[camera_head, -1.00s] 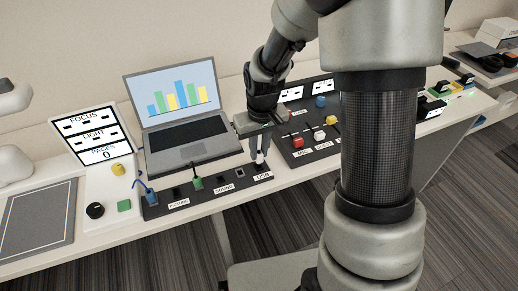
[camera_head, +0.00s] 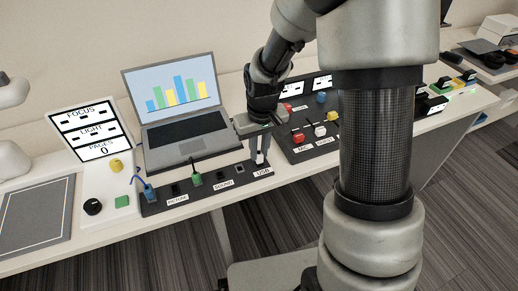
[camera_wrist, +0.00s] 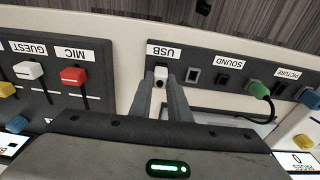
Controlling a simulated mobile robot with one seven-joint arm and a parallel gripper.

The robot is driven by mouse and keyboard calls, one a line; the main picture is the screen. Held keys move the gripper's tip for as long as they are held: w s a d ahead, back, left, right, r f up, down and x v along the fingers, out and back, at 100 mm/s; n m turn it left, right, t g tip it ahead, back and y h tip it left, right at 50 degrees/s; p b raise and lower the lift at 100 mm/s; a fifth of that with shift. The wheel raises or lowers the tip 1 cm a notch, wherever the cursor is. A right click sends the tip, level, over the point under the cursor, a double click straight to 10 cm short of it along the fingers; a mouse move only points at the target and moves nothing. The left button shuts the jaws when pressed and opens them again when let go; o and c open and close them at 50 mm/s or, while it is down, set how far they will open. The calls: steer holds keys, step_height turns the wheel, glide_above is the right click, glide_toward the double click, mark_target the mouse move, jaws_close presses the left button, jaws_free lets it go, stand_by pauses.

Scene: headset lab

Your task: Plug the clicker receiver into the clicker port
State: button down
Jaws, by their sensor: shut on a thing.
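My gripper (camera_head: 260,160) points down at the right end of a black port strip (camera_head: 217,189) in front of the laptop. It is shut on a small white piece, likely the clicker receiver (camera_wrist: 160,81), which also shows between the fingertips in the head view (camera_head: 260,157). In the wrist view the piece sits at the USB label (camera_wrist: 164,50); a port with that label is hidden behind it. I cannot tell whether the piece is seated in a port. No label reading "clicker" is legible.
A grey-rimmed empty socket (camera_wrist: 193,75) is close beside the fingers. Further along are a green plug (camera_head: 195,179) and a blue plug (camera_head: 149,192). The laptop (camera_head: 180,110) stands behind. A slider panel with red and white knobs (camera_head: 318,131) is to the right.

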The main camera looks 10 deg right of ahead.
steer(key=c, duration=1.6)
jaws_free()
steer(key=r+p, duration=0.1)
steer(key=r, duration=0.4)
steer(key=s+r+p, duration=0.1)
steer(key=r, duration=0.5)
steer(key=s+r+p, duration=0.1)
steer(key=r+p, duration=0.1)
steer(key=r, duration=0.4)
steer(key=shift+d+r, duration=0.1)
steer(key=shift+d, duration=0.05)
steer(key=shift+s+r, duration=0.1)
steer(key=s+d+r+m+t, duration=0.1)
steer(key=s+r+t, duration=0.1)
steer(key=s+r, duration=0.45)
steer(key=s+d+r+m+t, duration=0.1)
steer(key=s+d+r+t, duration=0.15)
steer(key=s, duration=0.75)
steer(key=r+p, duration=1.5)
steer(key=shift+s+a+r, duration=0.2)
steer(key=shift+a+r, duration=0.1)
